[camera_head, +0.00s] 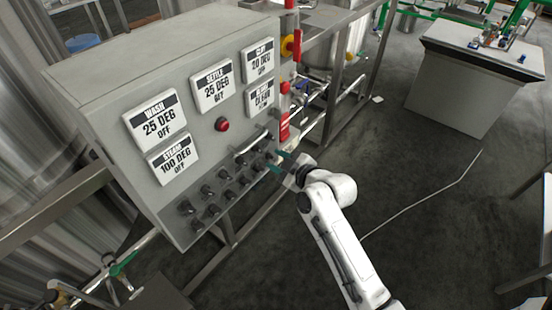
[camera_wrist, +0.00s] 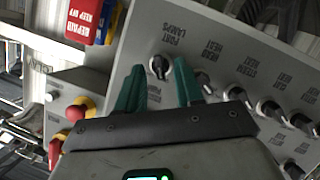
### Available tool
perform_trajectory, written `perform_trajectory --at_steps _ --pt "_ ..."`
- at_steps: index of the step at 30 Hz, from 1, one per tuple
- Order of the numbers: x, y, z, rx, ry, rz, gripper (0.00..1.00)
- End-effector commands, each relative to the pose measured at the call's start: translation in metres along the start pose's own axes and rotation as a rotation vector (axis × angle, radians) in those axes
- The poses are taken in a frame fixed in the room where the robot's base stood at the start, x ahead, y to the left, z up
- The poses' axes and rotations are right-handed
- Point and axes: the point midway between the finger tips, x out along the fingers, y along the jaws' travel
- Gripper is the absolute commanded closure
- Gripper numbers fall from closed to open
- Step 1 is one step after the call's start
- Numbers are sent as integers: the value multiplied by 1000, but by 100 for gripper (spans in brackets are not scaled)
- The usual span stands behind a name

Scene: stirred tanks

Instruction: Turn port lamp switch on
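The port lamps switch (camera_wrist: 159,67) is a black rotary knob on a pale round base, under the label "PORT LAMPS" on the grey panel (camera_wrist: 225,48). My gripper (camera_wrist: 160,64) has its two teal fingers apart, with the knob showing between the fingertips. I cannot tell whether the fingers touch it. In the head view my gripper (camera_head: 278,161) is at the right end of the rows of black knobs on the control cabinet (camera_head: 115,80). The port lamps switch is hard to pick out there.
Several other black knobs (camera_wrist: 270,108) sit close to the right. A bent metal handle (camera_head: 250,142) is above the knobs in the head view. Open floor (camera_head: 410,180) lies right of my arm.

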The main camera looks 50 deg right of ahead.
Motion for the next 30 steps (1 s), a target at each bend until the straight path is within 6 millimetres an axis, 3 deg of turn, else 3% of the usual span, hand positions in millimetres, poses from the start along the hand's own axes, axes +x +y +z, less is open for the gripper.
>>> perform_trajectory --at_steps 4,13,24,30 --pt "10 0 0 0 0 0 64" --pt "12 0 0 0 0 -1 64" --pt "11 0 0 0 0 -1 98" --pt "11 0 0 2 -1 -2 100"
